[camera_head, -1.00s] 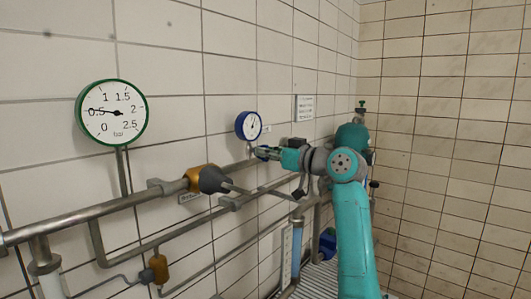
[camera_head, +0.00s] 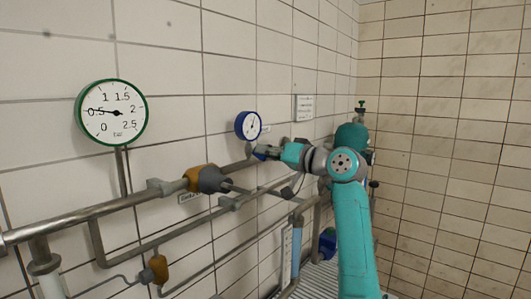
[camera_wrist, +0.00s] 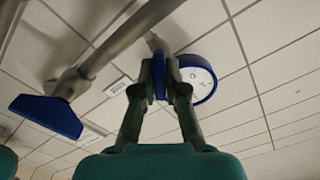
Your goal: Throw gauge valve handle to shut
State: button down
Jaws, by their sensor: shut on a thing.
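The gauge valve handle (camera_wrist: 160,76) is a blue piece between my fingertips, mostly hidden by them in the wrist view. A bit of blue also shows at the fingertips in the head view (camera_head: 261,153). My gripper (camera_wrist: 164,72) is shut on it, and in the head view my gripper (camera_head: 258,151) reaches left to the spot just below the blue-rimmed gauge (camera_head: 248,125). In the wrist view this round gauge (camera_wrist: 198,76) sits just right of the fingers. The handle's exact angle on its pipe cannot be told.
A green-rimmed gauge (camera_head: 112,112) reads near 0.5 bar at the left. A brass fitting with a grey part (camera_head: 210,180) sits on the pipe below. Another blue handle (camera_wrist: 45,116) lies left of my fingers. Pipes (camera_head: 105,209) run along the tiled wall; the right wall is bare.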

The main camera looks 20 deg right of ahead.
jog(key=m, duration=0.5)
jog(key=shift+f+m, duration=0.15)
jog(key=shift+m, duration=0.25)
jog(key=m, duration=0.5)
jog(key=shift+w+d+f, duration=0.1)
jog(key=shift+m, duration=0.3)
jog(key=c, duration=1.2)
grip_release()
jog(key=v, duration=1.2)
